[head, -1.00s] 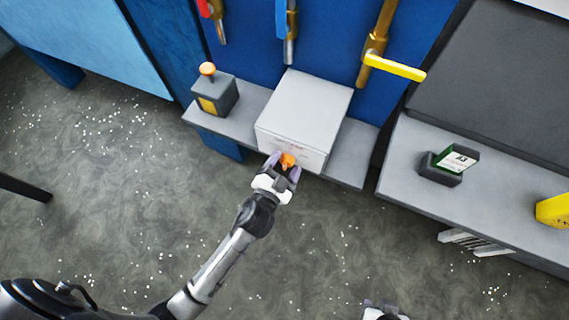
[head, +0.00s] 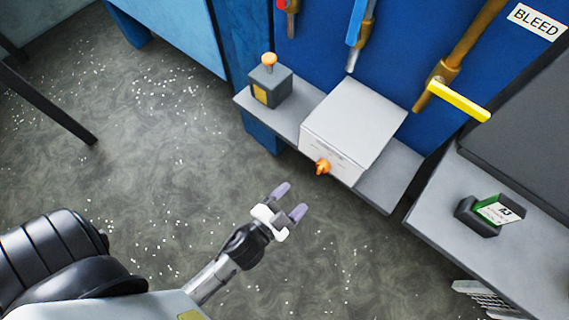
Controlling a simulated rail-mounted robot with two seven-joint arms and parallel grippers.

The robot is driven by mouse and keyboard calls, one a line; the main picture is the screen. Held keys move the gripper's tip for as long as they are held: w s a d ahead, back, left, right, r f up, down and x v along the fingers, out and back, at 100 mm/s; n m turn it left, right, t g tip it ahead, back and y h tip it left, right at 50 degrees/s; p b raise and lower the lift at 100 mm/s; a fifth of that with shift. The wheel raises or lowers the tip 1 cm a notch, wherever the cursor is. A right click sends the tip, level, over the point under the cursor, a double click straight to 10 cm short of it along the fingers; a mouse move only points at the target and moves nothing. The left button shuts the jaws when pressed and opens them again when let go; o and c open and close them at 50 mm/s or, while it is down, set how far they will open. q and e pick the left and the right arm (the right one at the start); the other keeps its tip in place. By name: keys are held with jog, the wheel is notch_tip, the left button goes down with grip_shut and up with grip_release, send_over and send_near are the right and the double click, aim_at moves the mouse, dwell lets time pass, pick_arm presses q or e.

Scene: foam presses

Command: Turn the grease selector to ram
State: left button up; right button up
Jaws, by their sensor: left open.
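The grease selector is an orange knob (head: 323,167) on the front face of a white box (head: 358,118), which sits on a grey shelf. Small print on the box front is too small to read, so I cannot tell which position the knob points to. My left gripper (head: 290,200) is open and empty, below and left of the knob and apart from it. My right gripper is not in view.
A grey box with an orange button (head: 269,60) stands on the shelf (head: 393,182) to the left. A yellow lever (head: 458,100) is on a pipe near a BLEED sign (head: 537,21). A green-and-white card (head: 497,210) sits in a dark holder on the right bench. Floor is clear around the gripper.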

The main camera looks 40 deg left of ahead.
pick_arm(q)
jog(key=shift+s+r, duration=0.1)
jog(key=shift+s, duration=1.1)
jog(key=shift+a, duration=0.1)
